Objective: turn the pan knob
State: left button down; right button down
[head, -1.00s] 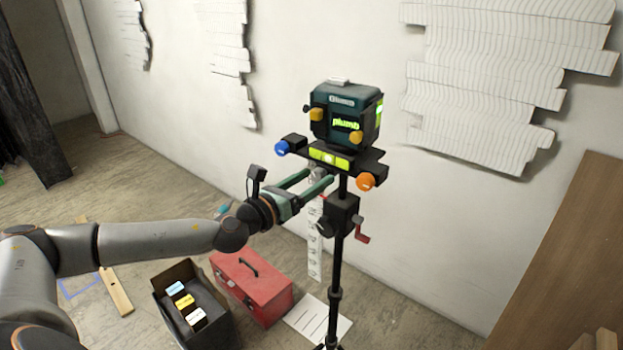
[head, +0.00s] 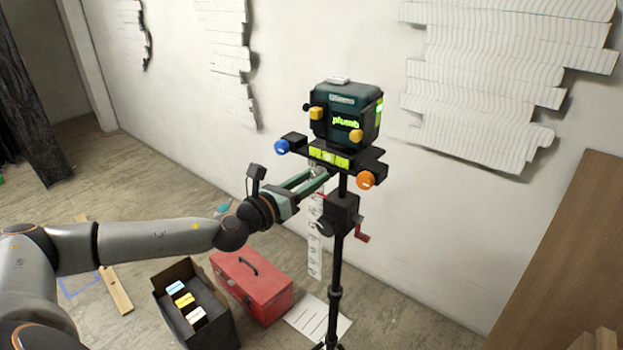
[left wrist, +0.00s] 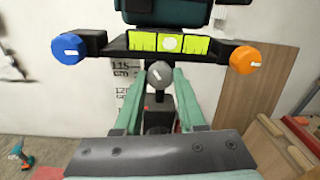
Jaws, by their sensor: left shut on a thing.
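My left gripper (head: 317,178) reaches in from the left below the head. Its green fingers are shut on the grey knob, one on each side. My right gripper is not in view.
The tripod's crank (head: 362,237) and post (head: 336,275) stand just below the gripper. A red toolbox (head: 262,290) and an open black box (head: 215,335) are on the floor. A wall with white relief panels (head: 500,80) is behind.

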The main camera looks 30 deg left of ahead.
pick_arm(q)
jog(key=shift+f, duration=0.1)
jog(key=n+b, duration=0.4)
jog(key=n, duration=0.7)
jog(key=shift+n, duration=0.3)
jog(key=n+p, duration=0.1)
jog(key=n, duration=0.3)
jog(key=n+y+p, duration=0.1)
jog(key=n, duration=0.3)
jog(key=shift+d+t, duration=0.1)
jog(key=shift+t, duration=0.3)
jog(key=shift+n, duration=0.3)
